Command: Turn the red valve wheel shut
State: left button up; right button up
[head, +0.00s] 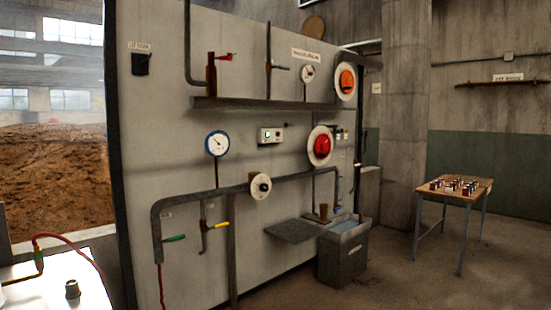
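A round red part (322,146) on a white disc is mounted on the grey panel (150,110), right of the middle. It may be the red valve wheel, but its shape is too small to be sure. A similar orange round part (347,81) on a white disc sits above it, near the panel's top right. A small red lever handle (225,57) is at the upper left of the panel. Neither of my grippers is in view.
A small wooden table (446,192) holds several small items. The floor between is clear.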

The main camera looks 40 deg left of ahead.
aim_at(323, 143)
jog(key=u, duration=1.1)
jog(key=i+l+z, duration=0.3)
jog(key=i, duration=0.15)
jog(key=i+l+z, duration=0.2)
jog(key=i+z, duration=0.15)
jog(key=i, duration=0.15)
jog(key=i+z, duration=0.3)
jog(key=i, duration=1.85)
jog(key=i+l+u, duration=0.1)
jog(key=i+u, duration=0.15)
jog(key=i, duration=0.2)
jog(key=i+l+u, duration=0.2)
jog(key=i, duration=0.25)
jog(key=i+l+u, duration=0.25)
jog(key=i, duration=0.2)
